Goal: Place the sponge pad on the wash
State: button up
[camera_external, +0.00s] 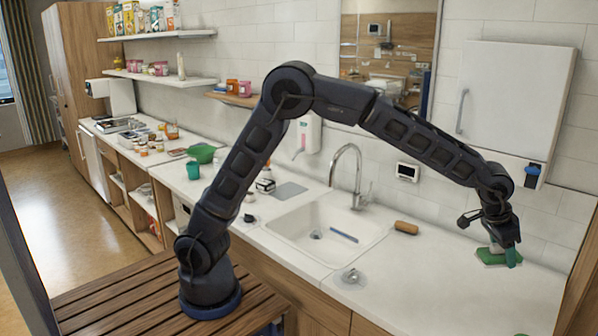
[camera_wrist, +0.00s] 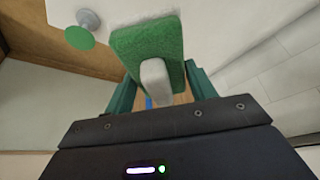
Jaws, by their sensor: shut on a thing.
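The sponge pad is a green slab (camera_external: 489,256) with a pale grip on it, at the right end of the white counter in the external view. In the wrist view its green pad (camera_wrist: 150,42) and whitish grip (camera_wrist: 155,82) show between my green fingers. My gripper (camera_external: 502,250) points down there, shut on the sponge pad. I cannot tell whether the pad touches the counter. The wash appears to be the white sink basin (camera_external: 291,232), well to the left of my gripper, with a drain and a blue strip in it.
A brown roll (camera_external: 406,227) lies on the counter right of the basin, and a tall faucet (camera_external: 357,180) rises behind it. A small metal knob (camera_external: 350,276) sits by the front edge. A white wall cabinet (camera_external: 515,98) hangs above my gripper. The counter between roll and gripper is clear.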

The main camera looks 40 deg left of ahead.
aim_at(486, 317)
notch_tip(486, 317, down, 20)
jog(key=shift+r, duration=0.2)
dwell(0.4)
jog(key=shift+f, duration=0.1)
jog(key=o, duration=1)
jog(key=v, duration=1.2)
